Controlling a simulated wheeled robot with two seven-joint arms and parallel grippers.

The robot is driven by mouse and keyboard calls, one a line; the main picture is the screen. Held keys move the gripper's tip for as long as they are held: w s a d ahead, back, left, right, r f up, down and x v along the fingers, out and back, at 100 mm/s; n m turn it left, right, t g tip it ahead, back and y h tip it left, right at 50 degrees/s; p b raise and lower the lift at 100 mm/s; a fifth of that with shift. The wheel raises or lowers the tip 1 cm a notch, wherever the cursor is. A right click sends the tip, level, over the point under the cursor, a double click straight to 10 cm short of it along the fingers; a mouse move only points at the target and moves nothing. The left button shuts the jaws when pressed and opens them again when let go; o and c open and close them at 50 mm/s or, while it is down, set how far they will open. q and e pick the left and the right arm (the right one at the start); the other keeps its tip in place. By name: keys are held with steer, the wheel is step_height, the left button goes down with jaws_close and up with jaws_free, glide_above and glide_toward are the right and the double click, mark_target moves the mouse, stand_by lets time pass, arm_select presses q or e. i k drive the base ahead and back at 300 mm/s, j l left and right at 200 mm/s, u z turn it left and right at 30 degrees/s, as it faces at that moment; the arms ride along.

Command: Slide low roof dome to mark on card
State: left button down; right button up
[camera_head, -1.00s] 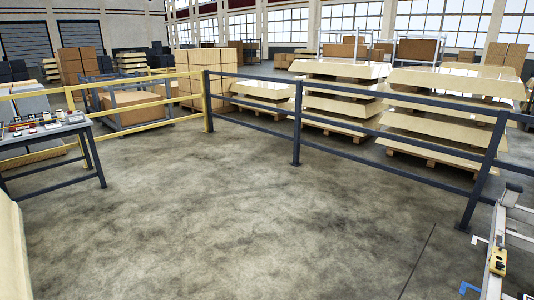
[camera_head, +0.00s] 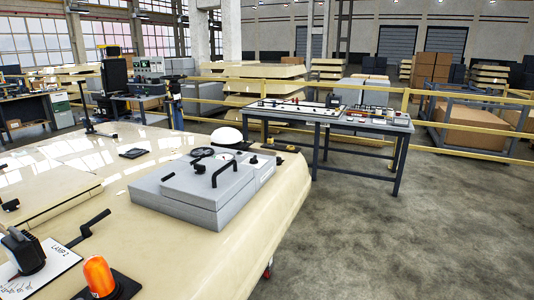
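A low white dome (camera_head: 226,135) sits near the far right edge of the large cream panel (camera_head: 240,236), just behind a grey hatch box. Whether a card or mark lies under the dome is too small to tell. A white card (camera_head: 50,265) printed "LAMP 2" lies at the near left of the panel, with a black lamp-like piece (camera_head: 22,252) standing on it. An orange beacon (camera_head: 99,276) on a dark base sits at the near edge, just right of the card. Neither of my grippers is in view.
The grey hatch box (camera_head: 185,206) with black handles takes up the panel's middle right. Behind it stands a dark-legged table (camera_head: 330,117) with small parts. Yellow railings (camera_head: 405,103) run beyond. Concrete floor (camera_head: 420,230) on the right is clear.

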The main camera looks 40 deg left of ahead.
mark_target(229, 138)
steer(key=i+j+u, duration=0.1)
steer(key=i+u, duration=0.25)
steer(key=i, duration=0.35)
steer(key=i+u, duration=0.3)
steer(key=i, duration=0.35)
steer(key=i+u, duration=0.25)
steer(key=i, duration=0.15)
steer(key=i+l+u, duration=0.2)
steer(key=i, duration=0.2)
steer(key=i+l+u, duration=0.25)
steer(key=i, duration=0.2)
steer(key=j, duration=0.1)
